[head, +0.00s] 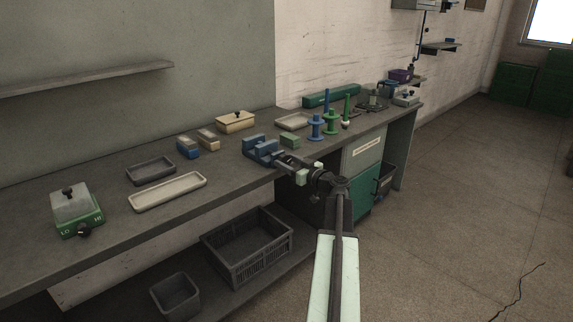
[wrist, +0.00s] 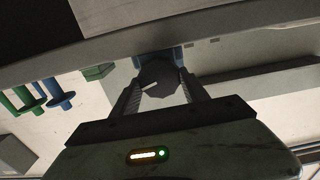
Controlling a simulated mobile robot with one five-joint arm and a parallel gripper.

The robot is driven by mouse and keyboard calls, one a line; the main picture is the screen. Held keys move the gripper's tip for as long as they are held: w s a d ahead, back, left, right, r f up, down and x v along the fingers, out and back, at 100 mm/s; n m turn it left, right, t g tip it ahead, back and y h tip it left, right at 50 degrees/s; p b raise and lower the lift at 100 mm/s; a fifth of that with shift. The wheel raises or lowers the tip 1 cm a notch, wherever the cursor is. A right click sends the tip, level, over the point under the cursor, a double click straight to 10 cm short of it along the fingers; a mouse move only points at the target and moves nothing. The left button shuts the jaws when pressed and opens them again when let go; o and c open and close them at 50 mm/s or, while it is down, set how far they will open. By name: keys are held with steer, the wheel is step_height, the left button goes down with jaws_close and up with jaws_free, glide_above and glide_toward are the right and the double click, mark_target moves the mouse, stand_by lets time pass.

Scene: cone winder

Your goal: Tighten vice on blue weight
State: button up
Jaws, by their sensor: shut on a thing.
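The blue vice (head: 262,148) stands at the front edge of the bench. My gripper (head: 284,158) reaches it from the front right. In the wrist view my gripper (wrist: 160,88) is shut on a dark round knob (wrist: 158,76) with a white mark line, one finger on each side. A bit of the blue vice (wrist: 176,54) shows behind the knob. What sits between the vice jaws is too small to make out, so I cannot tell the blue weight there. A small blue-and-tan block (head: 187,148) lies on the bench left of the vice.
The bench (head: 100,245) also bears a cream tray (head: 168,191), a dark tray (head: 150,170), a green box with a dial (head: 78,215), and a tan lidded box (head: 234,121). Blue spools (head: 316,128) and green spools (head: 330,122) stand right of the vice. A crate (head: 247,247) sits below.

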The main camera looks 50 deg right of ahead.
steer(key=m, duration=0.7)
steer(key=shift+w, duration=0.15)
steer(key=shift+d, duration=0.1)
stand_by(0.3)
steer(key=o, duration=1.4)
steer(key=s, duration=0.7)
steer(key=shift+s+a, duration=0.3)
steer(key=shift+s, duration=0.1)
